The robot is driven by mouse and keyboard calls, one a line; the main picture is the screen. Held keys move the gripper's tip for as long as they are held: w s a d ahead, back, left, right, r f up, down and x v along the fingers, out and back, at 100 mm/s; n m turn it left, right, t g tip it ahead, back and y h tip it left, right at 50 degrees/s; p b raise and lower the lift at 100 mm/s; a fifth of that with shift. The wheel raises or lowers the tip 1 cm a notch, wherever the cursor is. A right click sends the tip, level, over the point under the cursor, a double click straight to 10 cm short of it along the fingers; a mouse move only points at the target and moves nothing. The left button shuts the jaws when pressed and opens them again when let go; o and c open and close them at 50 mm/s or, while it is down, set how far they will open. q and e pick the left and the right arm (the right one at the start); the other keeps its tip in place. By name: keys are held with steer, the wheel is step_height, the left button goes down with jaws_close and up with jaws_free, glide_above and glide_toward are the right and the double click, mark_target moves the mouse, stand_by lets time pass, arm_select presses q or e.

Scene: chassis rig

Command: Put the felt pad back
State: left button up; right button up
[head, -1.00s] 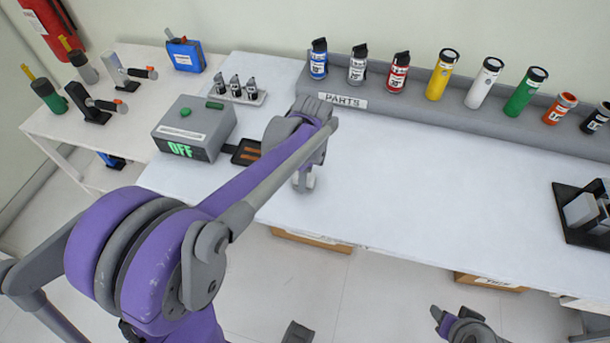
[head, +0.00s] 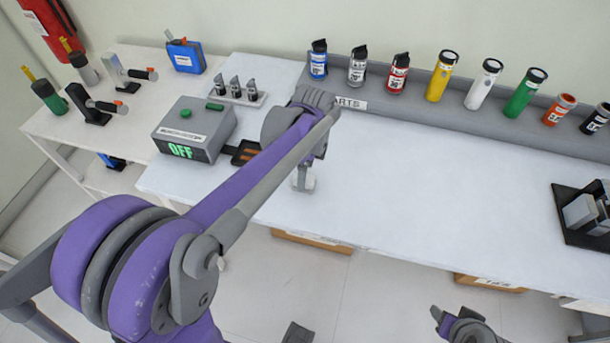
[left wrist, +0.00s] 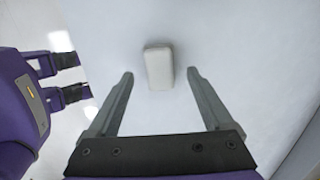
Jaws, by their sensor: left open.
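A small off-white rounded block (left wrist: 158,68), which looks like the felt pad, lies on the white table. In the left wrist view it sits between and just beyond the fingertips of my open left gripper (left wrist: 160,76), touching neither. In the head view my left gripper (head: 303,178) points down over the table near its front edge, with the pad mostly hidden under it. My right gripper (head: 447,320) is partly in view at the bottom, away from the table; its opening is unclear.
A grey box reading OFF (head: 194,130) and a dark tray with orange strips (head: 246,152) stand left of my left gripper. A grey shelf (head: 450,98) with cans and cylinders runs along the back. A black fixture (head: 582,212) stands at right. The middle table is clear.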

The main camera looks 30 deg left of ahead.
mark_target(308, 178)
arm_select(q)
step_height(308, 178, up, 8)
steer(key=s+d+f+n+t, duration=0.2)
steer(key=s+d+f+n, duration=0.1)
steer(key=s+n, duration=0.4)
steer(key=s+d+f+n+t, duration=0.3)
steer(key=s+f+n, duration=0.3)
steer(key=s+n, duration=0.2)
steer(key=shift+s+d+h+p, duration=0.25)
steer(key=shift+s+h+p, duration=0.15)
steer(key=shift+s, duration=0.25)
steer(key=shift+f, duration=0.1)
steer(key=shift+w+r+t+p, duration=0.3)
steer(key=shift+r+p, duration=0.4)
steer(key=shift+r, duration=0.2)
